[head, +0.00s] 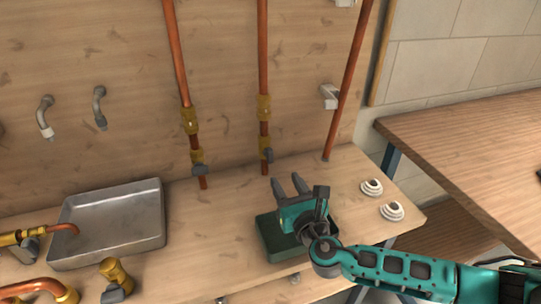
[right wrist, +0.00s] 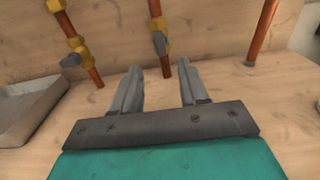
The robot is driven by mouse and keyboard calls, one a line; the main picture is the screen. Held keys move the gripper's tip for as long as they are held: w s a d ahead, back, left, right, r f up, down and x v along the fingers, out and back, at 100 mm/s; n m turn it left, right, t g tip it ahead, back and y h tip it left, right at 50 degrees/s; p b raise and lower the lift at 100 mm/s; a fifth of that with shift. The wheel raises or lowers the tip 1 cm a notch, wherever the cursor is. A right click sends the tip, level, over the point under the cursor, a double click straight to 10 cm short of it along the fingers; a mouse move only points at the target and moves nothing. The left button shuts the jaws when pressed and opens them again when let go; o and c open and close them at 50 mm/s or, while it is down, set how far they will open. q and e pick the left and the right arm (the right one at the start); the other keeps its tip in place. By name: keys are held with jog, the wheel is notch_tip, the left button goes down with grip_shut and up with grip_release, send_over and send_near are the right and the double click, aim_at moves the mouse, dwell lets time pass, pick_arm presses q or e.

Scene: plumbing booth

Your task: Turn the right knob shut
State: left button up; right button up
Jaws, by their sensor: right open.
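Two copper pipes with brass valves run down the wooden back panel. The right knob (head: 267,155) is a small grey handle on the right valve (head: 264,108); it also shows in the right wrist view (right wrist: 159,43). The left knob (head: 199,170) sits on the other pipe and shows in the right wrist view (right wrist: 71,60). My right gripper (head: 287,180) is open and empty, its fingers pointing toward the panel, apart from and in front of the right knob. In the right wrist view, the right knob shows just beyond the gap between the fingertips (right wrist: 158,67). My left gripper is out of view.
A dark green tray (head: 272,244) lies beneath my right gripper. A metal basin (head: 108,249) and brass fittings (head: 114,271) are at left. Another copper pipe (head: 350,78) stands right of the valves. Two white round pieces (head: 391,211) lie on the bench's right end.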

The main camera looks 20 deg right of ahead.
aim_at(271, 157)
jog(key=w+b, duration=0.1)
jog(key=w, duration=0.9)
jog(key=shift+w+a, duration=0.2)
jog(key=shift+c, duration=0.2)
jog(key=shift+f, duration=0.1)
grip_shut()
